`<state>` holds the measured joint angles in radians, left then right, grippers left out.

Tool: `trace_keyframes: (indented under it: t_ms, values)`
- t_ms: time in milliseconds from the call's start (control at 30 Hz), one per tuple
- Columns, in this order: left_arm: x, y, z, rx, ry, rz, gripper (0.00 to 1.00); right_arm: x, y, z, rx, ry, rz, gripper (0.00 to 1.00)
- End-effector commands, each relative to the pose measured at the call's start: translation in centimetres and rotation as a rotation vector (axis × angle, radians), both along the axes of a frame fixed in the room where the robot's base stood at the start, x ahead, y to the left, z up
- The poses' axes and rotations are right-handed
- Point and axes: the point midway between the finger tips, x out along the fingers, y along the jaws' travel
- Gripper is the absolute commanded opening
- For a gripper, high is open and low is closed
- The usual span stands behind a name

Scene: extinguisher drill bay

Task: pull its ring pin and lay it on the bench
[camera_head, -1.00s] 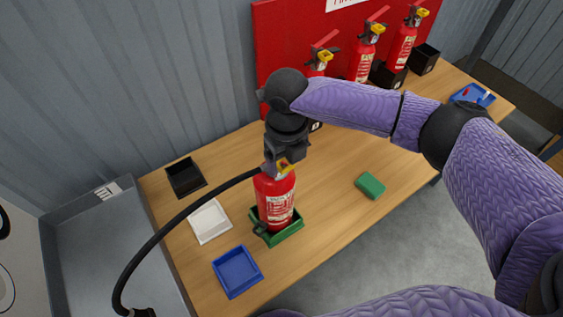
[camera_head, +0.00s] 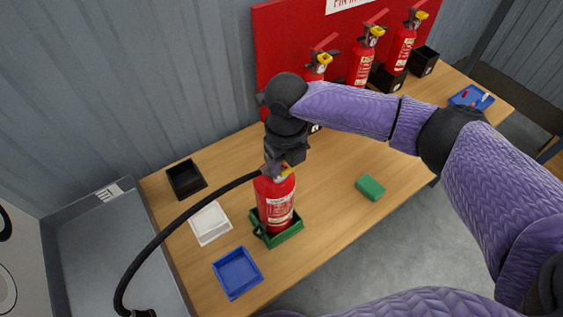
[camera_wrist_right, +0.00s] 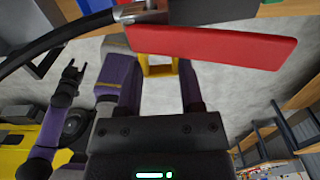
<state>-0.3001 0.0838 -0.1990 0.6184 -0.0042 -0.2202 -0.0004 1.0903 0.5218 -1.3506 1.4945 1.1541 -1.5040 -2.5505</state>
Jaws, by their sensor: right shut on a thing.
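The red extinguisher (camera_head: 275,207) stands upright in a green holder (camera_head: 289,234) on the bench. Its black hose (camera_head: 160,232) curves down to the left. My right gripper (camera_head: 279,163) is at the top of the extinguisher. Whether the pin still sits in the valve is hidden. My left gripper (camera_wrist_right: 72,70) shows small in the right wrist view, empty with its fingers apart, away from the extinguisher.
A black tray (camera_head: 185,178), white tray (camera_head: 210,223) and blue tray (camera_head: 238,272) lie left. More extinguishers (camera_head: 361,65) stand along the red board (camera_head: 285,45).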

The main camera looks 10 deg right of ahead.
Motion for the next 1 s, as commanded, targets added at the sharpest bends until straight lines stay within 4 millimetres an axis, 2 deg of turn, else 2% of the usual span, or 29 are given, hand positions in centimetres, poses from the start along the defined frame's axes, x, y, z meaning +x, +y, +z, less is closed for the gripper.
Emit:
trace_keyframes:
  t_ms: [800,1000]
  values:
    - [0.2,-0.1,4.2,-0.001,-0.005,0.000,0.59,-4.2,-1.6,-0.1,-0.005,0.008,-0.001,0.00]
    - [0.2,-0.1,4.7,-0.001,-0.006,0.000,0.59,-4.9,-1.7,-0.3,-0.004,0.007,0.001,0.00]
